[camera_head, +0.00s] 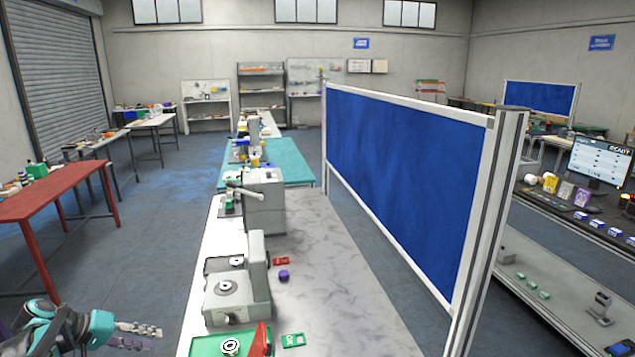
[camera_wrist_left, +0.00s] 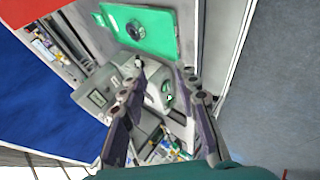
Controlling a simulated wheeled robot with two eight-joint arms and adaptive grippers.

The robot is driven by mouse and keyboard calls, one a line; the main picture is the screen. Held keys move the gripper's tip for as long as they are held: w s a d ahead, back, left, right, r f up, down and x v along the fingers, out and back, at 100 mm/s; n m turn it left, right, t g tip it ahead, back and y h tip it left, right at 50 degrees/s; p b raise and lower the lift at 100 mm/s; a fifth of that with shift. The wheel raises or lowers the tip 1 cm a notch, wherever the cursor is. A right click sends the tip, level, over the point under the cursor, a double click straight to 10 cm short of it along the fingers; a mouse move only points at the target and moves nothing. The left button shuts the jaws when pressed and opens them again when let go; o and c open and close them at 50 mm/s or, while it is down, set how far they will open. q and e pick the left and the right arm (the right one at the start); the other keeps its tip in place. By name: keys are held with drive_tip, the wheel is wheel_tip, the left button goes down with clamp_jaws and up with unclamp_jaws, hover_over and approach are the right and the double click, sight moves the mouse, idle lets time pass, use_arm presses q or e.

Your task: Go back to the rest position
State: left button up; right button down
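My left gripper (camera_head: 148,338) is at the lower left of the head view, over the floor beside the long bench (camera_head: 340,315). In the left wrist view its two fingers (camera_wrist_left: 161,68) stand apart with nothing held between them; bench items show in the gap beyond. My right gripper is in neither view. A green tray (camera_head: 205,346) with a round part (camera_head: 230,347) lies at the near end of the bench; the tray also shows in the left wrist view (camera_wrist_left: 160,42). A red object (camera_head: 260,340) stands beside it. No scanner or barcode can be made out on this bench.
A grey machine (camera_head: 258,275) stands behind the tray, near a small green box (camera_head: 293,340) and a purple piece (camera_head: 284,275). A blue partition (camera_head: 405,165) runs along the bench's right. A red table (camera_head: 50,190) stands left. The floor between (camera_head: 150,230) is clear.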

use_arm(q)
drive_tip(key=s+d+r+m+y, duration=0.1)
drive_tip(key=s+d, duration=0.2)
drive_tip(key=d, duration=0.3)
drive_tip(key=s+d+r+g+y, duration=0.1)
drive_tip(key=s+d, duration=0.2)
drive_tip(key=d, duration=0.3)
drive_tip(key=s+d+r+m+y, duration=0.1)
drive_tip(key=s+d, duration=0.2)
drive_tip(key=d, duration=0.3)
drive_tip(key=s+d+f+m+t+y, duration=0.1)
drive_tip(key=s+d+f+m+y, duration=0.1)
drive_tip(key=s+d, duration=0.6)
drive_tip(key=s+f+y, duration=0.1)
drive_tip(key=s+f, duration=0.1)
drive_tip(key=s, duration=0.3)
drive_tip(key=shift+s+m+t+y, duration=0.25)
drive_tip(key=shift+m+t+y, duration=0.05)
drive_tip(key=shift+t, duration=0.1)
